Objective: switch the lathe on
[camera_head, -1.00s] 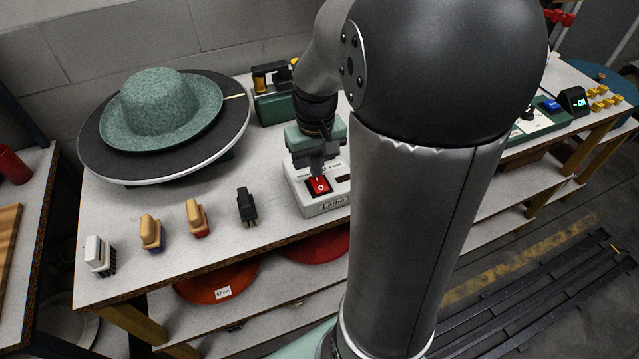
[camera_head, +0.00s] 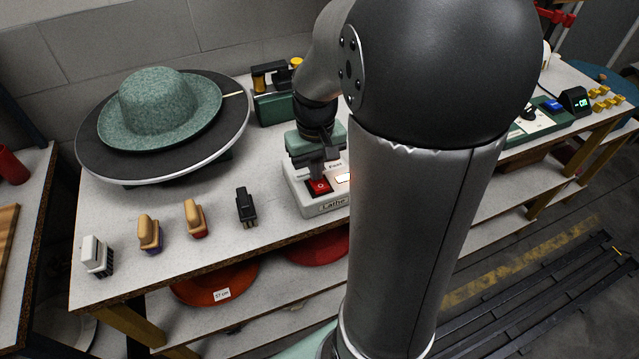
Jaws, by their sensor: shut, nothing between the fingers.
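The lathe control box (camera_head: 310,207) is a white box labelled "Lathe" near the front edge of the table. The round dark lathe plate (camera_head: 92,150) holds a green felt hat (camera_head: 160,100) at the left. My arm hides the box's right end.
Several brushes, including a black one (camera_head: 246,206) and a white one (camera_head: 96,256), stand along the front of the table (camera_head: 190,265). A green device (camera_head: 272,105) stands behind. A panel with a lit display (camera_head: 575,101) is at the far right. My arm blocks the middle.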

